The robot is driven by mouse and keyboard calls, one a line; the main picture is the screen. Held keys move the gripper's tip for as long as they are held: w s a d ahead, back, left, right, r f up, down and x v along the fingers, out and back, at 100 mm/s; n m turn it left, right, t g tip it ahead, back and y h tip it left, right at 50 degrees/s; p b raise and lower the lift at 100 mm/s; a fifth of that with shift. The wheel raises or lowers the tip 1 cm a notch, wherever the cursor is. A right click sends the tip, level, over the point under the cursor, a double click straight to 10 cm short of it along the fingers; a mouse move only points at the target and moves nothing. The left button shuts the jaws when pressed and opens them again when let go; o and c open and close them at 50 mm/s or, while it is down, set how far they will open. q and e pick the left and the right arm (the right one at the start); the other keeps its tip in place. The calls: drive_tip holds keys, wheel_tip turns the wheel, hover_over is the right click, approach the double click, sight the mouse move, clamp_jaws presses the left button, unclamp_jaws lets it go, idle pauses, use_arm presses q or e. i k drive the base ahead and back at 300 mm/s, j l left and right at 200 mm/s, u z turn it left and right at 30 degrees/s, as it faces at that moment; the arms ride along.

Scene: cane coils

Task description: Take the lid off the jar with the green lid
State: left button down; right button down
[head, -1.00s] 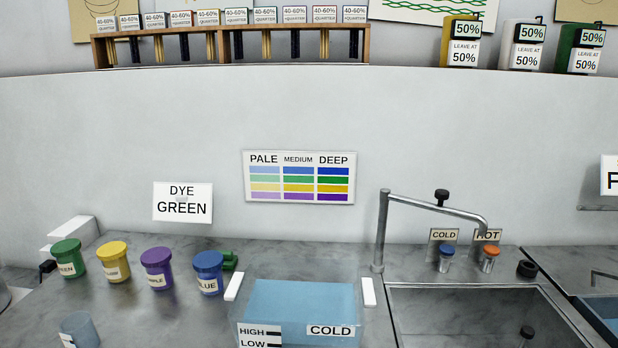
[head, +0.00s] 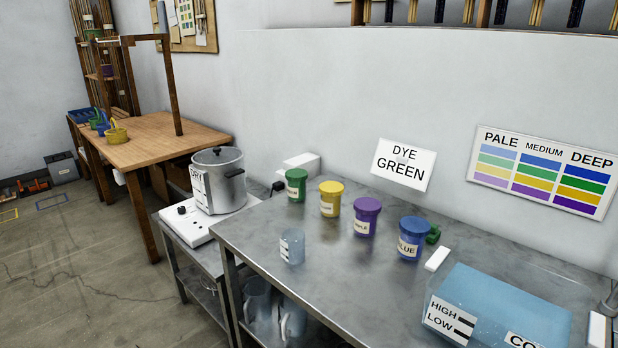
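The jar with the green lid (head: 296,186) stands upright on the metal counter, at the left end of a row of dye jars. Its lid is on and its label faces me. To its right stand a yellow jar (head: 331,199), a purple jar (head: 367,216) and a blue jar (head: 412,238), all with lids on. Neither of my grippers shows in the head view, so their state cannot be seen.
A clear cup (head: 292,246) stands in front of the jars. A clear water tub (head: 500,305) is at the right. A lidded steel pot (head: 218,180) sits on a white hot plate (head: 188,224) at the left. A wooden table (head: 165,140) stands farther back. A small green object (head: 433,234) lies behind the blue jar.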

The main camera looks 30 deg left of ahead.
sight(296, 191)
drive_tip(key=u, duration=1.15)
drive_tip(key=i+j+z, duration=0.15)
drive_tip(key=j, duration=0.3)
drive_tip(key=j+z, duration=0.2)
drive_tip(key=j, duration=0.25)
drive_tip(key=i, duration=0.05)
